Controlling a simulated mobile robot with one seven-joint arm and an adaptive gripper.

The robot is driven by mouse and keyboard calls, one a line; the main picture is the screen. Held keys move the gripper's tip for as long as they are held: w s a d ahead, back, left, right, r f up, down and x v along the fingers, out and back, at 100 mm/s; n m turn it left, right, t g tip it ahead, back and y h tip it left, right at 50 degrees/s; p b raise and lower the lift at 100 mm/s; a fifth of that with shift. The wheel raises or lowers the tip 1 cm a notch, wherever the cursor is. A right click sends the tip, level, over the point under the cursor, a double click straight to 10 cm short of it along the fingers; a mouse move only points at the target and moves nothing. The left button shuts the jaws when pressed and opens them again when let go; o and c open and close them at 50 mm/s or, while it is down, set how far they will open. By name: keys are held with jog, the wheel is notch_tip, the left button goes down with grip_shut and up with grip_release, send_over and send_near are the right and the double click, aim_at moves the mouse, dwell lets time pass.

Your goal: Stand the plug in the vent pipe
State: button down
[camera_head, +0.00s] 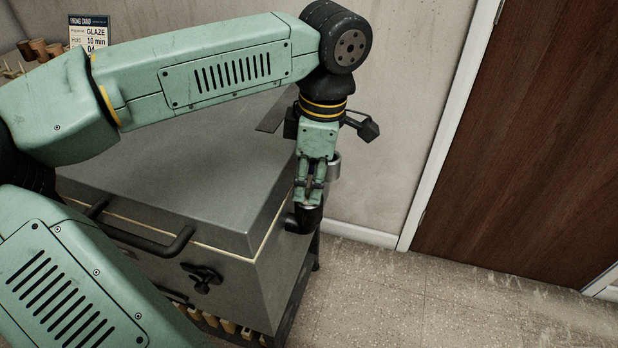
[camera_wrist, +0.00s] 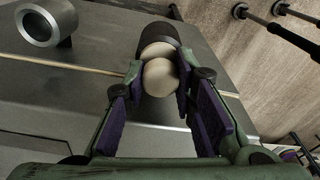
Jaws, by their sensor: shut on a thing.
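The vent pipe (camera_head: 301,222) is a short black elbow on the kiln's side, with its mouth turned up under my gripper (camera_head: 309,200). In the wrist view the dark pipe (camera_wrist: 160,33) lies straight beyond the fingertips. The plug (camera_wrist: 161,79) is pale cream and rounded, with a second pale lobe towards the pipe. My gripper (camera_wrist: 158,82) is shut on the plug, one finger on each side. The plug's far end meets the pipe mouth in view; whether it is inside cannot be told. In the head view the fingers mostly hide the plug.
The grey kiln (camera_head: 180,165) with its lid and black handle (camera_head: 150,245) fills the left. A wall and brown door (camera_head: 530,150) stand behind. The right floor (camera_head: 420,295) is clear.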

jog(key=c, duration=1.2)
grip_release()
jog(key=shift+c, duration=0.2)
jog(key=shift+r, duration=0.1)
jog(key=shift+r+p, duration=2.9)
jog(key=shift+r, duration=1.05)
jog(key=shift+f, duration=0.1)
